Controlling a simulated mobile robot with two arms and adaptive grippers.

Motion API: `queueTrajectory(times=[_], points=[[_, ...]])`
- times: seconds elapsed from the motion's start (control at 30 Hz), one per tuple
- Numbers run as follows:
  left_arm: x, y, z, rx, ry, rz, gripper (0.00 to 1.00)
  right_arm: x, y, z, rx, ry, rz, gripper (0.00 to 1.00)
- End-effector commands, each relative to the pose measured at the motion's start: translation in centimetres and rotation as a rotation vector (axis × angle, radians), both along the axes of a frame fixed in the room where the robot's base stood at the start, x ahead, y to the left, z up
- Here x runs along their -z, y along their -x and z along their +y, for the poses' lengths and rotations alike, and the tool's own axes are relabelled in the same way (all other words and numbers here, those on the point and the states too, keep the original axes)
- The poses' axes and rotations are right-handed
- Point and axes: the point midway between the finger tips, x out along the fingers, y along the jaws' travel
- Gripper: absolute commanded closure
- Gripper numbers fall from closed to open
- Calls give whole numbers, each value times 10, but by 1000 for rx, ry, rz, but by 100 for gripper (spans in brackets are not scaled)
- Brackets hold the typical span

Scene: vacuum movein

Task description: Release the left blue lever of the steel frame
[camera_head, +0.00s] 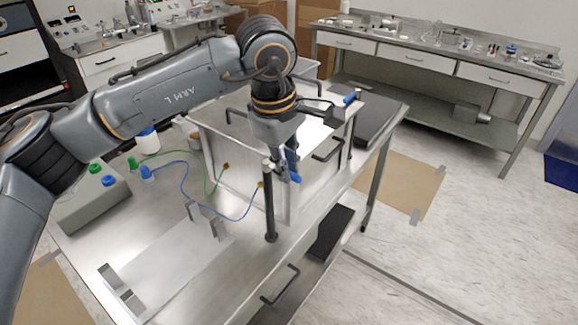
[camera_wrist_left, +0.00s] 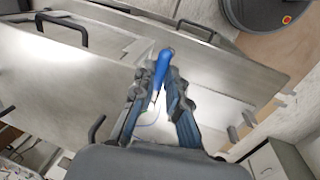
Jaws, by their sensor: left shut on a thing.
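The steel frame (camera_head: 240,167) is a box-like metal chamber standing on the steel table. Its near blue lever (camera_head: 295,178) sits at the front, by the top of a dark post. My left gripper (camera_head: 289,162) reaches down from above and is at this lever. In the left wrist view, the blue lever (camera_wrist_left: 163,63) stands between the two fingertips of my left gripper (camera_wrist_left: 161,78), and the jaws are shut on it. A second blue lever (camera_head: 350,99) shows at the far right corner of the frame. My right gripper is not in view.
A steel table (camera_head: 185,270) carries the frame, a flat bracketed plate (camera_head: 165,268) and a grey box with coloured knobs (camera_head: 90,200). Green and blue cables run to the frame. A back bench (camera_head: 430,60) holds small items. Open floor lies at the right.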

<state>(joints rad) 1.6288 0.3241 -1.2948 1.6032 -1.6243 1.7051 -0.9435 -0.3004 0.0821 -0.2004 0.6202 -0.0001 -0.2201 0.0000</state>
Motion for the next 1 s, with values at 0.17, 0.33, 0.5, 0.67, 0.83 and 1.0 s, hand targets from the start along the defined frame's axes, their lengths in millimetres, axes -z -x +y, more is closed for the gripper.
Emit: queueTrajectory(times=[0.17, 0.33, 0.5, 0.67, 0.83, 1.0], points=[[0, 0, 0, 4, -1, 0, 78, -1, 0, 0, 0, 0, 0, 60], [0, 0, 0, 2, 0, 1, 64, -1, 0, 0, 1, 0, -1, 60], [0, 0, 0, 1, 0, 1, 64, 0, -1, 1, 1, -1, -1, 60], [-10, 1, 0, 0, 1, -2, 64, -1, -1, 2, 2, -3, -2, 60], [-40, 6, 4, 0, 2, -5, 64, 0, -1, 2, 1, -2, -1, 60], [-77, 12, 8, 1, 2, -3, 64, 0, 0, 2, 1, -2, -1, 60]])
